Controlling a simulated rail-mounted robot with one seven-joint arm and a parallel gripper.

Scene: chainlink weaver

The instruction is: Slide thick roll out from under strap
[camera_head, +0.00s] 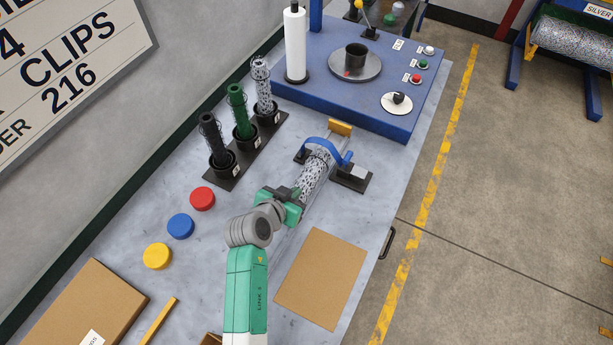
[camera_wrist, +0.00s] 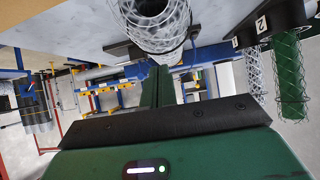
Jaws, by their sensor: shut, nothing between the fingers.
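The thick roll (camera_head: 316,168), a speckled grey and black mesh roll, lies on the table with its far part under the blue strap (camera_head: 345,157). The strap arches over it from a dark base (camera_head: 353,178). The near end of the roll also shows in the wrist view (camera_wrist: 157,22), as open wire mesh. My gripper (camera_head: 297,194) is at the near end of the roll; in the wrist view its dark green fingers (camera_wrist: 158,86) are together with nothing between them. Whether they touch the roll I cannot tell. My gripper hides part of the near end in the head view.
A rack with black, green (camera_head: 240,110) and speckled upright rolls stands to the left. A blue machine (camera_head: 390,113) with a turntable is behind. Red (camera_head: 202,198), blue and yellow discs lie left; a brown sheet (camera_head: 322,278) lies front right. A cardboard box (camera_head: 88,305) is front left.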

